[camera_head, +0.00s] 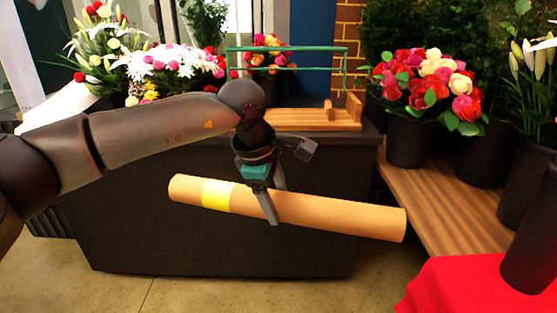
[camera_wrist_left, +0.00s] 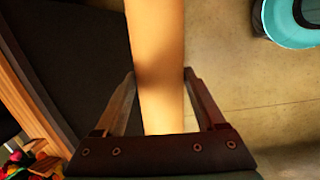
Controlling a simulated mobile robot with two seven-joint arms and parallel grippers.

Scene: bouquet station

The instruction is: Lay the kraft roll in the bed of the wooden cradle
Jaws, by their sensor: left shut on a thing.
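The kraft roll (camera_head: 320,212) is a long tan tube with a yellow band near its left end. My left gripper (camera_head: 272,204) is shut on it near the middle and holds it in the air in front of the black counter. The roll tilts, its right end lower. In the left wrist view the roll (camera_wrist_left: 158,50) runs between the two fingers. The wooden cradle (camera_head: 300,120) appears to be the low wooden piece with short uprights on the counter top, above and behind the roll; my arm hides its left part. My right gripper is out of view.
The black counter (camera_head: 150,230) stands behind the roll. A thin green frame (camera_head: 290,48) rises at the cradle. Flower buckets (camera_head: 408,140) stand on a wooden shelf (camera_head: 430,205) at right, with a red cloth (camera_head: 450,285) in front. A teal ring-shaped thing (camera_wrist_left: 285,25) shows in the wrist view.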

